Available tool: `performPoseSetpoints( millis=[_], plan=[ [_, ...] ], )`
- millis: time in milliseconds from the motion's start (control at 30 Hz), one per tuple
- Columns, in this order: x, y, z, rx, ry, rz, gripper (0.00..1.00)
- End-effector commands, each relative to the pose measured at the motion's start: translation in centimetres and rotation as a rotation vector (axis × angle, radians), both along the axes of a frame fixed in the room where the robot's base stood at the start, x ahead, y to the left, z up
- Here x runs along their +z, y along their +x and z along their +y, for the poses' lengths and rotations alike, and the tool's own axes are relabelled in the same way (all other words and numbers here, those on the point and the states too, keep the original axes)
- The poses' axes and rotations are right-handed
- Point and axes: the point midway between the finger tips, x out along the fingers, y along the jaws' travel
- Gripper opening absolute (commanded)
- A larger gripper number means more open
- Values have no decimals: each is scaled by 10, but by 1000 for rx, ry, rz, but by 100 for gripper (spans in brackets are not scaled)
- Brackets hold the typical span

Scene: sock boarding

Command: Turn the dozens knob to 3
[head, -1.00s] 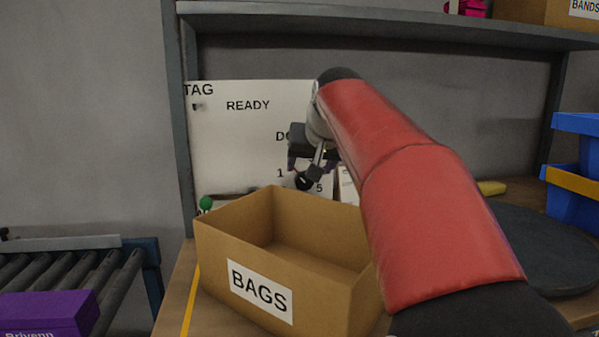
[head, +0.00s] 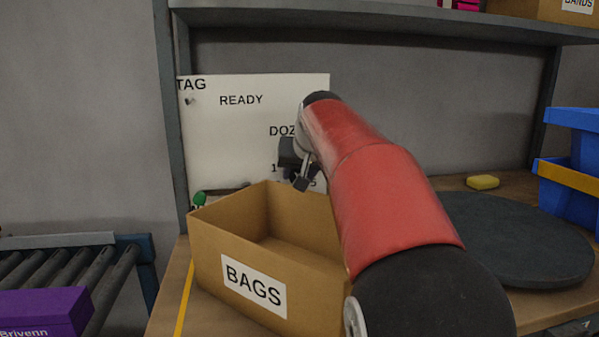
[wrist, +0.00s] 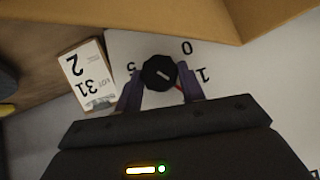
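The dozens knob (wrist: 160,72) is a black, faceted knob with a pale line on its face, on the white panel. The digits 0, 1 and 5 show around it in the wrist view, and a red mark sits at its edge on the side of the 1. My gripper (wrist: 161,86) has one finger on each side of the knob, close against it, and looks shut on it. In the head view my gripper (head: 302,182) is at the lower right of the white panel (head: 225,140), below the partly covered "DOZ" lettering. My arm and gripper hide the knob there.
An open cardboard BAGS box (head: 215,255) stands just in front of the panel, close under my gripper. A dark round turntable (head: 515,240), a yellow block (head: 482,182) and blue bins (head: 570,165) are at right.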

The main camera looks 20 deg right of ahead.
Motion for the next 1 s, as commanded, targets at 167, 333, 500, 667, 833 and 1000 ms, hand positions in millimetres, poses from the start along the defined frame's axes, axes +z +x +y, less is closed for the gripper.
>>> performPoseSetpoints(
  millis=[167, 333, 500, 667, 833, 1000],
  plan=[
    [0, 0, 0, -1, 2, 0, 16],
    [0, 0, -1, -2, 28, -6, 16],
    [0, -1, -3, -5, 103, -21, 16],
    [-1, -1, -5, -6, 221, -45, 16],
    [-3, -1, -7, -6, 376, -78, 16],
    [-6, -1, -9, -5, 534, -109, 16]
  ],
)
